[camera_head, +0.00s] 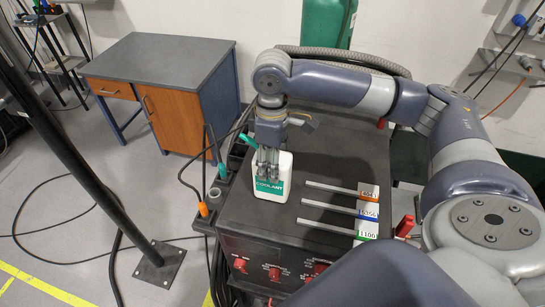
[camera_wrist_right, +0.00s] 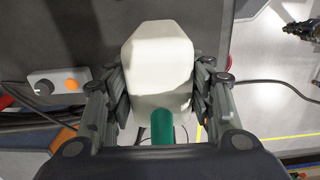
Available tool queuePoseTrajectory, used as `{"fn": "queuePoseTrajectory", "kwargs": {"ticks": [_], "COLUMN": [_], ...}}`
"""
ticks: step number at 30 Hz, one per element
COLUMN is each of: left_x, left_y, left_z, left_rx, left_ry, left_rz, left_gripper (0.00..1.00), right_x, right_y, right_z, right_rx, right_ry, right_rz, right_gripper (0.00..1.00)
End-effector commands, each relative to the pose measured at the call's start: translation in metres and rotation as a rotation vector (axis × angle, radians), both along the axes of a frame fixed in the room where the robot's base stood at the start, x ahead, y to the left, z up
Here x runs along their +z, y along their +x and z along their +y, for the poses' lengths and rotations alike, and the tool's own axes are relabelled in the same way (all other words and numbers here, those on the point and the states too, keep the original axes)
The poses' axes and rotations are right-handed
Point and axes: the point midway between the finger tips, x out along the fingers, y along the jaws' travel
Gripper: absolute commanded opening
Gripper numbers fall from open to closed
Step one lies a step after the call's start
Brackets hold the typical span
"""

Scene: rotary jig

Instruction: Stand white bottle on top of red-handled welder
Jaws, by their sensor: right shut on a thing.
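The white bottle (camera_head: 270,187) has a green "COOLANT" label and a green cap (camera_head: 247,140). It is upright at the left part of the dark welder's top (camera_head: 330,155); I cannot tell whether its base touches. The welder has red knobs on its front and a red handle (camera_head: 404,227) at its right. My right gripper (camera_head: 268,166) is shut on the bottle from above. In the right wrist view the bottle (camera_wrist_right: 158,65) is between both fingers of the gripper (camera_wrist_right: 158,90), its green cap (camera_wrist_right: 162,127) towards the palm. My left gripper is not in view.
Several rods with orange, blue and green labels (camera_head: 367,210) lie on the welder's top, right of the bottle. A side holder (camera_head: 203,210) with tools and a cable runs along its left. A desk (camera_head: 160,60) stands behind left, a black post (camera_head: 90,170) at left.

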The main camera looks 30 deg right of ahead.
Motion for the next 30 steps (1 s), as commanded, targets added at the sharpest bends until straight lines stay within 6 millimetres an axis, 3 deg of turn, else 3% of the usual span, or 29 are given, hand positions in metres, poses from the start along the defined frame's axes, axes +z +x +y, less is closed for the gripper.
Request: {"fn": "queuePoseTrajectory", "kwargs": {"ticks": [4,13,14,16,30], "left_x": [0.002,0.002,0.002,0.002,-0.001], "left_y": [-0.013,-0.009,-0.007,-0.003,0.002], "left_z": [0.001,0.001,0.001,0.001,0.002], "left_rx": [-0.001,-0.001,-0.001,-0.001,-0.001], "left_ry": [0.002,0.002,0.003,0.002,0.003], "left_rz": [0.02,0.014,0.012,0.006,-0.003], "left_gripper": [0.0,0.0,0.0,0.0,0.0], "right_x": [-0.004,-0.007,-0.008,-0.008,0.001], "right_y": [0.001,0.001,0.0,0.0,0.001], "right_z": [0.0,0.0,0.0,0.0,0.001], "right_rx": [0.0,-0.001,-0.001,-0.001,-0.001], "right_ry": [0.0,0.0,0.0,0.0,0.002], "right_rz": [-0.005,-0.004,-0.001,-0.001,-0.004], "right_gripper": [0.0,0.0,0.56,0.7,0.7]}}
